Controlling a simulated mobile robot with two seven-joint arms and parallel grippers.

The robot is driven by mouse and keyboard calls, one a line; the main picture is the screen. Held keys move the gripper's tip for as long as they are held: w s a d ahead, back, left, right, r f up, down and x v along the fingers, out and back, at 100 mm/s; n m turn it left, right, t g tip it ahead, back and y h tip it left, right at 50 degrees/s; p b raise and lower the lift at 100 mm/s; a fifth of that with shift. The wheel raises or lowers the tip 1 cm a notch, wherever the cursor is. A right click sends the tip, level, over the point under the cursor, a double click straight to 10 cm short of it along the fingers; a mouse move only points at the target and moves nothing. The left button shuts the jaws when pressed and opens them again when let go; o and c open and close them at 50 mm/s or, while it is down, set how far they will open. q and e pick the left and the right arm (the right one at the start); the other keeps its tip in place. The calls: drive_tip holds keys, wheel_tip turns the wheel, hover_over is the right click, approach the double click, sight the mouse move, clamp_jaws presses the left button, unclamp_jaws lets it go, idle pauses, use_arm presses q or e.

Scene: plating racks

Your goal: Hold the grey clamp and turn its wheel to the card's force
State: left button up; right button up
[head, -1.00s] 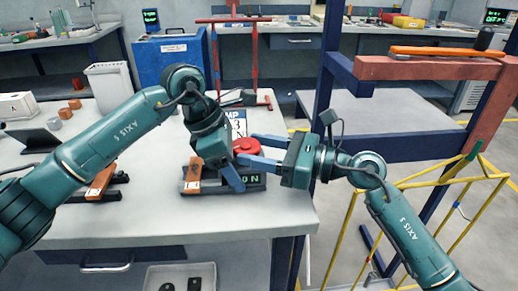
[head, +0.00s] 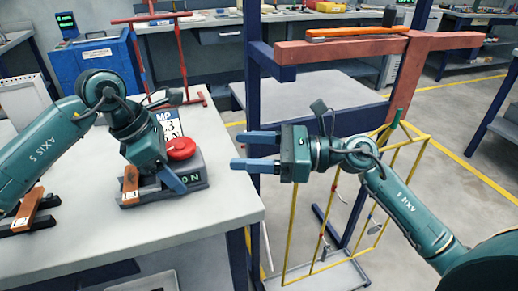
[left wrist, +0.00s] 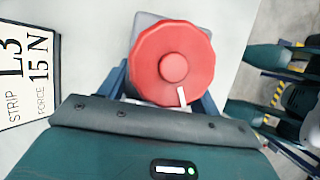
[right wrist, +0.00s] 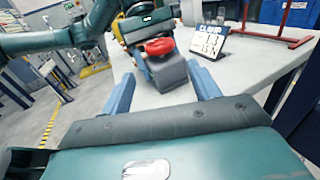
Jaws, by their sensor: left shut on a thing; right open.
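The grey clamp (head: 195,170) stands on the table with its red wheel (head: 181,149) on top. Its green display is partly hidden by a finger; only the end, an N, is readable. My left gripper (head: 160,186) is shut on the clamp body below the wheel. In the left wrist view the wheel (left wrist: 172,65) has a white mark at its lower edge. The card (left wrist: 27,75) reads STRIP L3, FORCE 15 N; it stands behind the clamp in the head view (head: 166,122). My right gripper (head: 252,151) is open and empty, right of the wheel and apart from it.
An orange-and-black clamp-like tool (head: 30,209) lies at the table's left, and an orange-topped piece (head: 130,185) is beside the grey clamp. A red stand (head: 181,50) and blue box (head: 98,68) are behind.

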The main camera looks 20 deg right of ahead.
drive_tip(key=shift+v, duration=1)
drive_tip(key=shift+o, duration=0.3)
drive_tip(key=shift+o, duration=0.7)
drive_tip(key=shift+w, duration=0.1)
drive_tip(key=shift+o, duration=0.4)
drive_tip(key=shift+w+d+f, duration=0.1)
drive_tip(key=shift+w, duration=0.25)
drive_tip(key=n+g+y, duration=0.2)
drive_tip(key=n+g, duration=0.3)
drive_tip(key=g, duration=0.2)
approach(188, 142)
drive_tip(key=shift+g, duration=0.4)
drive_tip(key=a, duration=1)
